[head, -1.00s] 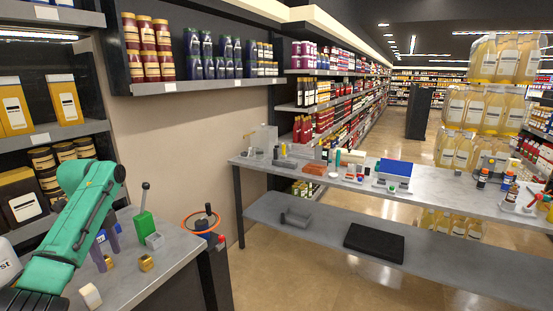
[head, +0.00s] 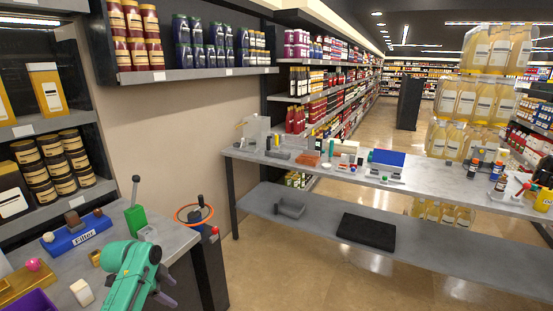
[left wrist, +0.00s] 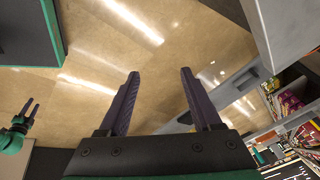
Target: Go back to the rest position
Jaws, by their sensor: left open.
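My left gripper (head: 164,288) is at the lower left in the head view, at the front edge of the grey table (head: 180,240). Its purple fingers point to the right and downward. In the left wrist view the two fingers (left wrist: 162,95) are spread apart, with only the shiny floor between them. Another green gripper of mine, the right one (left wrist: 27,110), shows small at the left edge of the left wrist view. It is too small to tell its jaw state.
A blue box marked Filter (head: 78,235), a green block with a lever (head: 135,215) and a white block (head: 82,292) are on the grey table. An orange ring (head: 194,213) is at its far right corner. A long work table (head: 440,185) with small items stands beyond open floor.

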